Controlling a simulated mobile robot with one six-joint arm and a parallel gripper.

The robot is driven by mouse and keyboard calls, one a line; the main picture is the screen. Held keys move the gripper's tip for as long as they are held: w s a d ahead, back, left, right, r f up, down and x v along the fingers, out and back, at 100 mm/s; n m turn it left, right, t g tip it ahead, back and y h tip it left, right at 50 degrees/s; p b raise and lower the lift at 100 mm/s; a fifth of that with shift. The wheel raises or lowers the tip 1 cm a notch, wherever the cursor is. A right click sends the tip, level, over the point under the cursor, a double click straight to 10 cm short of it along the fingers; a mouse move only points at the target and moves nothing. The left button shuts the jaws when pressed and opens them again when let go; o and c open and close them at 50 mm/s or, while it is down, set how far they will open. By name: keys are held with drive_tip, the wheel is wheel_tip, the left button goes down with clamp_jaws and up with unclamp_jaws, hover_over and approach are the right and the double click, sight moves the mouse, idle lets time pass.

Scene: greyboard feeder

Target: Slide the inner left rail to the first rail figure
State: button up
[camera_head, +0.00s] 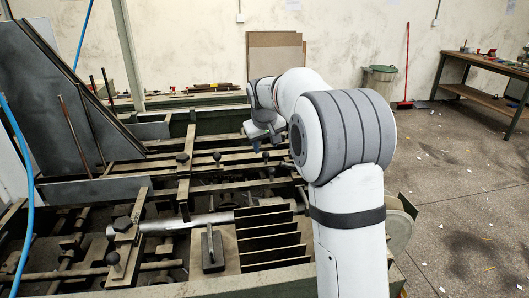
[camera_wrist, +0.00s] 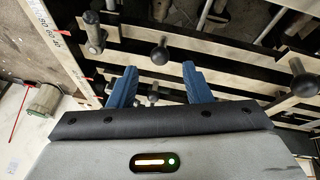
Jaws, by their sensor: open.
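My gripper (camera_head: 257,144) hangs over the far right part of the feeder bed in the head view. In the wrist view its two blue fingers (camera_wrist: 160,82) are apart, with no rail or knob held between them. Pale flat rails (camera_wrist: 210,66) run across beyond the fingers. A round dark knob (camera_wrist: 160,54) stands on a rail just beyond the finger gap, and another knob (camera_wrist: 302,78) is at the right. A scale strip (camera_wrist: 56,38) with figures and red marks runs along the upper left. I cannot tell which rail is the inner left one.
The feeder frame (camera_head: 60,192) fills the left and middle, with knobs, rods and a row of upright plates (camera_head: 268,237). A sloped grey panel (camera_head: 50,85) rises at the left. A workbench (camera_head: 480,65) and bin (camera_head: 379,80) stand behind; the floor at right is open.

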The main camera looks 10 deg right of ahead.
sight(266, 152)
drive_tip(key=x, duration=0.4)
drive_tip(key=shift+f, duration=0.1)
drive_tip(key=shift+c, duration=0.6)
clamp_jaws()
